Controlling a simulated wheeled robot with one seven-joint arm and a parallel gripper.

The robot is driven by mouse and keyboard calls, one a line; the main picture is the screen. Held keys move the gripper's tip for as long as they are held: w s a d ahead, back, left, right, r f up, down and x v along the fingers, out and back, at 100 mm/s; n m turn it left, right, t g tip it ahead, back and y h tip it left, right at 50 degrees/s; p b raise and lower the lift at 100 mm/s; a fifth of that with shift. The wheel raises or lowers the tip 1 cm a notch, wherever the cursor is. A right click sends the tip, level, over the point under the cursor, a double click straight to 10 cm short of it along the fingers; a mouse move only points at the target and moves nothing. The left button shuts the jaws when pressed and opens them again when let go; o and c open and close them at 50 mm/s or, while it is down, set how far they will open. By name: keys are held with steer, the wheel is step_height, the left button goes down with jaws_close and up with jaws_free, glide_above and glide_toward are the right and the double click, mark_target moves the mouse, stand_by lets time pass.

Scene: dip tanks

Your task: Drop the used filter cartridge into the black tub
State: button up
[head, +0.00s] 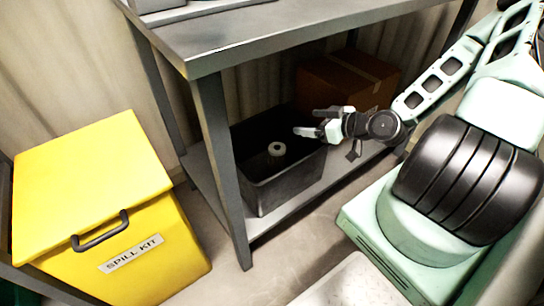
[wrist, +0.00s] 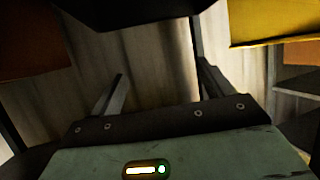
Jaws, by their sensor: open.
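The black tub (head: 282,183) stands on the lower shelf of the grey table. A pale ring-ended cylinder (head: 277,149), which looks like the used filter cartridge, stands inside the tub; its lower part is hidden by the tub's front wall. My gripper (head: 306,121) is open and empty, above the tub's right side in the head view and apart from the cartridge. In the wrist view my gripper (wrist: 160,88) shows its two fingers spread with nothing between them. A dark shape at the top of that view may be the tub.
The grey table top (head: 230,40) overhangs the shelf, with a leg (head: 222,170) in front of the tub's left side. A cardboard box (head: 345,80) sits behind the tub at right. A yellow spill kit bin (head: 95,190) stands at left.

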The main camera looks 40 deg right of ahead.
steer(key=p+v, duration=0.2)
steer(key=shift+s+d+r, duration=0.15)
steer(key=shift+s, duration=0.15)
stand_by(0.5)
